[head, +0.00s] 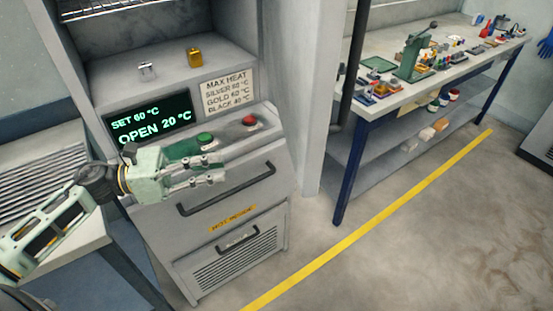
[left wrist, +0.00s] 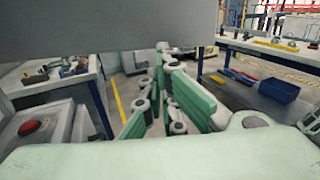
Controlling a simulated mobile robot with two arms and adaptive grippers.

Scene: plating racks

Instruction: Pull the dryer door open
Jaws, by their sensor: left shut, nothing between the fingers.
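The grey dryer cabinet (head: 150,82) has an open-fronted chamber at its top. Its display (head: 150,118) reads "SET 60 °C" and "OPEN 20 °C". My left gripper (head: 222,176) is shut and empty, in front of the button panel, just above a black bar handle (head: 228,190); contact cannot be told. In the left wrist view, the fingers (left wrist: 163,52) are together and a plain grey slab (left wrist: 90,28) crosses above them. My right gripper is not in view.
A green button (head: 205,139) and a red button (head: 249,121) are close to the gripper. A silver piece (head: 147,71) and a gold piece (head: 194,57) stand on the ledge. A workbench (head: 398,101) is at right.

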